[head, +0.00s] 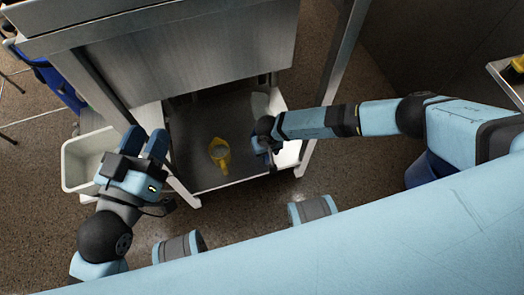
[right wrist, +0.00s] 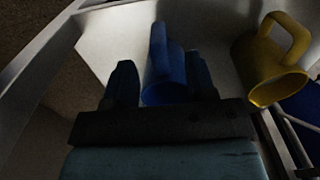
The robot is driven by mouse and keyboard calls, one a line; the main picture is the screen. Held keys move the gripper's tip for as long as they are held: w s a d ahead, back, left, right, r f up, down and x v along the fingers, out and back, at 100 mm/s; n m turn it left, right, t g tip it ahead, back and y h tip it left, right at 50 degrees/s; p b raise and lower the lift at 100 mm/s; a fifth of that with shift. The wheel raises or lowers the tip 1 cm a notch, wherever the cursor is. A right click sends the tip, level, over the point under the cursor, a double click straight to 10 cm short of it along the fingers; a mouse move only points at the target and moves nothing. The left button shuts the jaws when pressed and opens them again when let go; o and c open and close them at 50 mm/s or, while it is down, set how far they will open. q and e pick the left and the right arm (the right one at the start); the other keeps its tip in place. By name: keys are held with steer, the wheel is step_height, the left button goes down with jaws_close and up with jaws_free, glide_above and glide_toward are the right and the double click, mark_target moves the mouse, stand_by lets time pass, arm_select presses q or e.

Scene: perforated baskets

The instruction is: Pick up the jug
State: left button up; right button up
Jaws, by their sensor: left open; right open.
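A yellow jug (head: 219,154) with a handle stands on the dark lower shelf (head: 198,180) of a metal table. It also shows at the right of the right wrist view (right wrist: 270,62). A blue jug-like vessel (right wrist: 163,68) lies between the spread fingers of my right gripper (right wrist: 160,82); I cannot tell whether they touch it. In the head view my right gripper (head: 262,143) is over the right part of the shelf, right of the yellow jug, and hides most of the blue vessel. My left gripper (head: 145,144) is open and empty, left of the shelf.
A white basket (head: 72,172) stands on the floor at the left. The metal table's upper part (head: 190,65) overhangs the back of the shelf, and its legs (head: 182,190) stand near both arms. Another white container (head: 285,155) is at the shelf's right.

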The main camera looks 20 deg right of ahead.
mark_target(267, 157)
step_height(267, 157, down, 5)
steer(key=b, duration=0.3)
steer(key=shift+w+d, duration=0.1)
steer(key=shift+d, duration=0.05)
steer(key=shift+f+b, duration=0.4)
arm_select(q)
step_height(267, 157, down, 5)
steer(key=shift+w+f+m+g, duration=0.15)
steer(key=shift+m+g, duration=0.35)
steer(key=shift+g, duration=0.6)
arm_select(e)
jaws_close()
steer(key=shift+r, duration=0.1)
